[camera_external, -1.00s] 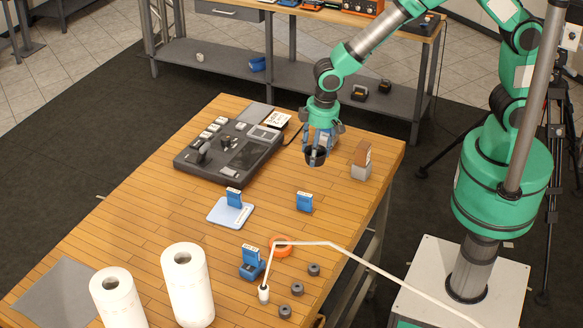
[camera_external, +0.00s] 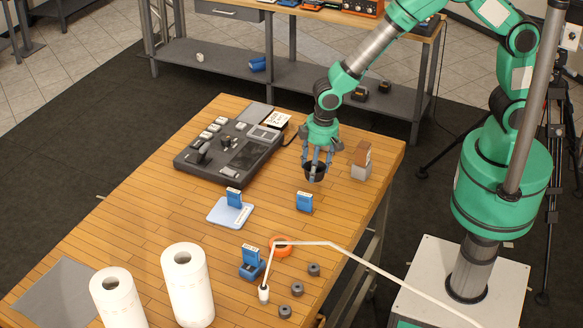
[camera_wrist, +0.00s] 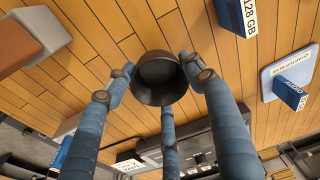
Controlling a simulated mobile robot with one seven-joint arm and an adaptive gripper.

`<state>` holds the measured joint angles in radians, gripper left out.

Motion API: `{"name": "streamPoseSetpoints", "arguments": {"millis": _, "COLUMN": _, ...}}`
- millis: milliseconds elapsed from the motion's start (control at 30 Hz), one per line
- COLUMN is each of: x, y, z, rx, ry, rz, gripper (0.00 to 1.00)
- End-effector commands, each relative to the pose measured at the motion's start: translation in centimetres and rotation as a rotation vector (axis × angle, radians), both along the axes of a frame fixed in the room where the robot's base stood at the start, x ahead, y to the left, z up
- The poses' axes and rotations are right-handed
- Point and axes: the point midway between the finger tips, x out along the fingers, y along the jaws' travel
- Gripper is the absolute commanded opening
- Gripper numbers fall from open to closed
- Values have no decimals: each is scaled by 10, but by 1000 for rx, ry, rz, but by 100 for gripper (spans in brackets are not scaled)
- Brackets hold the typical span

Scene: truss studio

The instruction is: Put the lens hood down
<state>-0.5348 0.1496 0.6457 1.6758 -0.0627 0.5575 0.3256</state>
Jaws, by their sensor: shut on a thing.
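The lens hood (camera_external: 314,174), a black round cup-like piece, hangs below my gripper (camera_external: 318,160) over the far right part of the wooden table. In the wrist view the lens hood (camera_wrist: 160,82) shows its round dark face between the blue fingers of my gripper (camera_wrist: 160,72). The gripper is shut on the hood. The hood is low and close to the tabletop (camera_external: 270,190); I cannot tell whether it touches the wood.
A brown-and-grey block (camera_external: 361,162) stands close right of the hood. A blue card box (camera_external: 304,202) stands nearer the camera. A black control console (camera_external: 228,150) lies to the left. An orange ring (camera_external: 281,246) and white rolls (camera_external: 187,287) are farther forward. Bare wood surrounds the hood.

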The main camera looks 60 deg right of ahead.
Motion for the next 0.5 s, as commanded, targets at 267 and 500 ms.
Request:
{"name": "streamPoseSetpoints", "arguments": {"millis": 267, "x": 0, "y": 0, "z": -1, "rx": 0, "ry": 0, "rz": 0, "gripper": 32}}
{"name": "streamPoseSetpoints", "arguments": {"millis": 500, "x": 0, "y": 0, "z": -23, "rx": 0, "ry": 1, "rz": 0, "gripper": 32}}
